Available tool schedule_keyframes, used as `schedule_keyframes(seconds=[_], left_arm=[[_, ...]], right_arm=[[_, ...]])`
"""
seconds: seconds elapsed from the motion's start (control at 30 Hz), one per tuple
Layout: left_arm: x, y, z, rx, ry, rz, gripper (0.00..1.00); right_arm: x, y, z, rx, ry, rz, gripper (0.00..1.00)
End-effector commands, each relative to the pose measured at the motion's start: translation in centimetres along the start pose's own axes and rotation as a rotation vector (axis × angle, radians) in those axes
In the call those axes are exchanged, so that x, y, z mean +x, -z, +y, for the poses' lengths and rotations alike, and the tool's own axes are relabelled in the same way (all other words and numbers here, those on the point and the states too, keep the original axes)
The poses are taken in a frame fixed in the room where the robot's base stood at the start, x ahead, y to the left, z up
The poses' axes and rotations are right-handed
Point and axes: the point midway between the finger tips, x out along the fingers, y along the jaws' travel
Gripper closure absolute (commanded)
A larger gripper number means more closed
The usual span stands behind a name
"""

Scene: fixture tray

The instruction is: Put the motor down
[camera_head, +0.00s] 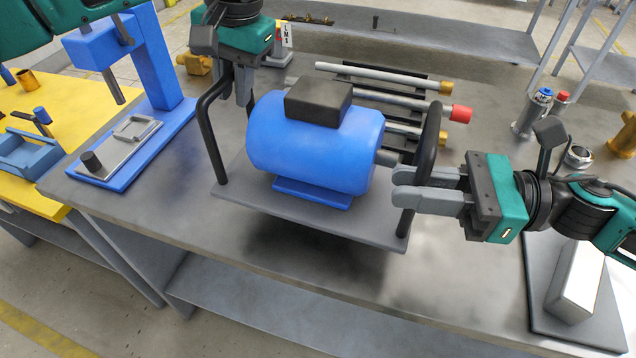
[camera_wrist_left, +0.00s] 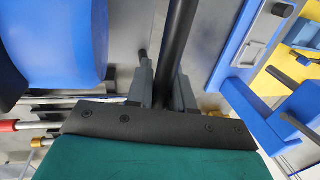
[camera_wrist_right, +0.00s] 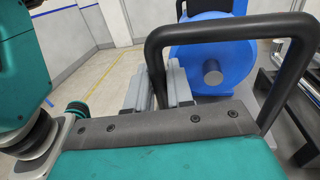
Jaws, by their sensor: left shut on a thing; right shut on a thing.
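The blue motor (camera_head: 310,150) with a black box on top sits on a grey fixture tray (camera_head: 330,222). The tray has a black handle at each end. A dark shadow on the table below its front edge suggests it is held a little above the surface. My left gripper (camera_head: 243,88) is shut on the left handle (camera_head: 205,130); the handle also runs between its fingers in the left wrist view (camera_wrist_left: 178,45). My right gripper (camera_head: 405,187) is shut on the right handle (camera_head: 430,130), also seen in the right wrist view (camera_wrist_right: 155,65). The tray's far underside is hidden.
A blue press stand (camera_head: 165,70) is at the left on the grey table (camera_head: 230,250). Several rods (camera_head: 380,80) lie on a rack behind the motor. A white block on a dark plate (camera_head: 575,285) is at the right. The table's front strip is clear.

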Motion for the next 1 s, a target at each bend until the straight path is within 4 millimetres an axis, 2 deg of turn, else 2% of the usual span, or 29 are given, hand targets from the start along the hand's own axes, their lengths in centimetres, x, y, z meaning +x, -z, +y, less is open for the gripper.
schedule_keyframes(seconds=[0.03, 0.37, 1.0], left_arm=[[-0.8, 0.2, -0.2, -0.004, 0.000, 0.015, 1.00], [-0.4, 0.4, -0.2, -0.005, -0.001, 0.014, 1.00], [4.0, 2.5, -0.1, -0.005, 0.000, 0.013, 1.00]], right_arm=[[0.1, -0.7, 0.0, -0.007, -0.004, -0.009, 1.00], [0.1, -0.3, -0.2, -0.007, -0.003, -0.011, 1.00], [0.5, 3.9, -2.5, -0.008, -0.002, -0.014, 1.00]])
